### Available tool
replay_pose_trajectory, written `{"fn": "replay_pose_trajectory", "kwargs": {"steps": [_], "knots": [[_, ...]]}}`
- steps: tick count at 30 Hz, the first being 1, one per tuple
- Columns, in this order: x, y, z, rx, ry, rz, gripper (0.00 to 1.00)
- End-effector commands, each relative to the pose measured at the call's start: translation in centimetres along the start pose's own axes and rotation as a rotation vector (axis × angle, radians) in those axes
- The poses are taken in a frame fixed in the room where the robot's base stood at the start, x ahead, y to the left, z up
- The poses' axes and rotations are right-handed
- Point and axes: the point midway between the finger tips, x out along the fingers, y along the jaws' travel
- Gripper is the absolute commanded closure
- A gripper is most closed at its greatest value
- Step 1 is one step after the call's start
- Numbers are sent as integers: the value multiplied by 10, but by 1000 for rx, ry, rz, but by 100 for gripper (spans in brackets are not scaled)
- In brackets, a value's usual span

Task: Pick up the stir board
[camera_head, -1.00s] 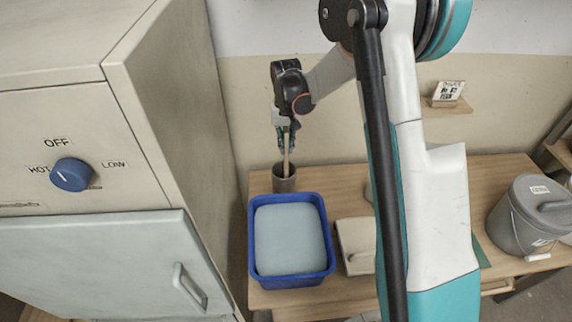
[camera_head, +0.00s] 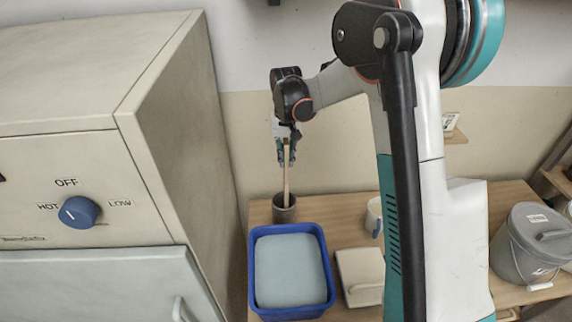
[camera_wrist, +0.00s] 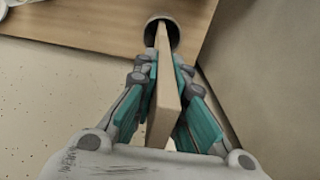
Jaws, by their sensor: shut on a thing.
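The stir board (camera_head: 286,187) is a thin, pale wooden strip, held upright. Its lower end is at the mouth of a dark round pot (camera_head: 284,212) on the table; I cannot tell how deep it sits inside. My gripper (camera_head: 287,158) is above the pot and shut on the upper part of the board. In the wrist view the board (camera_wrist: 165,95) runs between the teal fingers (camera_wrist: 168,85) toward the pot (camera_wrist: 162,20).
A blue tub (camera_head: 252,275) with a pale blue filling stands in front of the pot. A beige box (camera_head: 360,275), a white mug (camera_head: 374,217) and a lidded grey bucket (camera_head: 530,245) stand to the right. A large cabinet (camera_head: 185,130) rises close on the left.

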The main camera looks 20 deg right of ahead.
Motion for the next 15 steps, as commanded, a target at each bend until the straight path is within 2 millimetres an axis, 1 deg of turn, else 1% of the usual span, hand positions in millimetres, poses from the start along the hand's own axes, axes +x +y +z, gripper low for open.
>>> {"fn": "replay_pose_trajectory", "kwargs": {"steps": [1, 3, 9, 15], "knots": [[-12, 0, 0, 0, 0, 0, 100], [-25, 0, 0, 0, 0, 0, 100], [-63, 0, 0, 0, 0, 0, 100], [-95, 0, 0, 0, 0, 0, 100]]}}
